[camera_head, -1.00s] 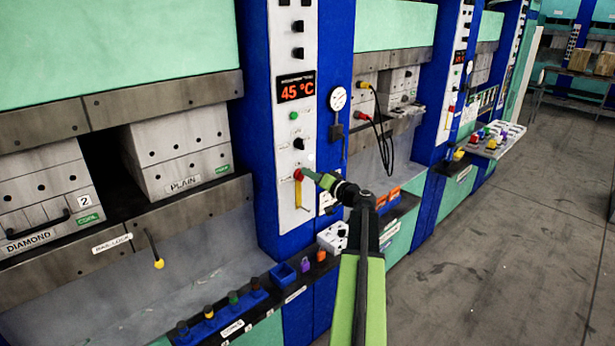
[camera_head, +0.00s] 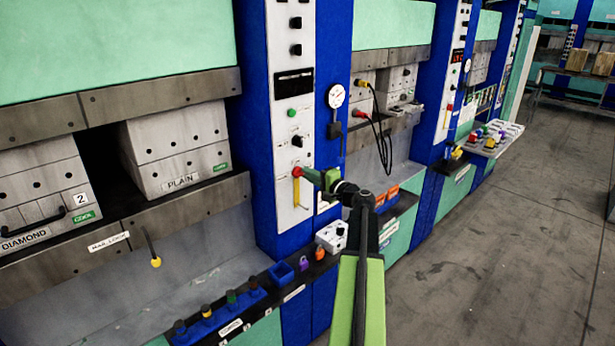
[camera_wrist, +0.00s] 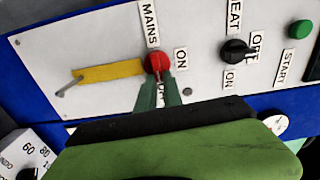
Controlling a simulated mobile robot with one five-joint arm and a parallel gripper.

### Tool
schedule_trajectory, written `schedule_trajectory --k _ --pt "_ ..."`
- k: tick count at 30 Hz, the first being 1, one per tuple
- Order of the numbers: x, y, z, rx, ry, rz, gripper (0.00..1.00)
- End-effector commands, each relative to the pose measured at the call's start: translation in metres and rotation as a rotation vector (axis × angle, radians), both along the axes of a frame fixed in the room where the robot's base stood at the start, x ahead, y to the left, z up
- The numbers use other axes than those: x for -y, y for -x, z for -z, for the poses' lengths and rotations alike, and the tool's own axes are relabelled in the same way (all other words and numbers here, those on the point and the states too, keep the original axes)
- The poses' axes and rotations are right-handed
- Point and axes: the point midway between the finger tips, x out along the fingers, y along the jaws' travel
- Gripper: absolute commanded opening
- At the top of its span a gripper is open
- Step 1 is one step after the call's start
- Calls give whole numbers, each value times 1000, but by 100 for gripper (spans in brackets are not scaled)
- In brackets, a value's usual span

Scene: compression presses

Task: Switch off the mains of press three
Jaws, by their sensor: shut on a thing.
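The red mains knob (camera_head: 297,172) sits low on the white control panel (camera_head: 286,215) of the nearest press column. My gripper (camera_head: 309,175) is shut on it. In the wrist view the green fingers (camera_wrist: 158,88) close on the red knob (camera_wrist: 157,62), below the MAINS label (camera_wrist: 149,24). The ON label (camera_wrist: 181,60) is beside it; another label is mostly hidden by the fingers. A yellow strip (camera_wrist: 110,71) lies on the panel near the knob. The temperature display (camera_head: 294,84) on this panel is dark. I cannot read a press number on the column.
The black heat switch (camera_wrist: 236,50) and green start button (camera_wrist: 299,29) are close to my gripper. A pressure gauge (camera_head: 335,96) hangs on the blue column. A ledge below carries a blue bin (camera_head: 281,274), padlocks and a white dial box (camera_head: 331,236). The floor on the right is clear.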

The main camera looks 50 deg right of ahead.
Motion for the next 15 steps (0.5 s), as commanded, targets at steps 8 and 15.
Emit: schedule_trajectory --k 8,15 --pt "1 -1 -1 10 -68 3 0" --pt "1 -1 -1 11 -76 3 0"
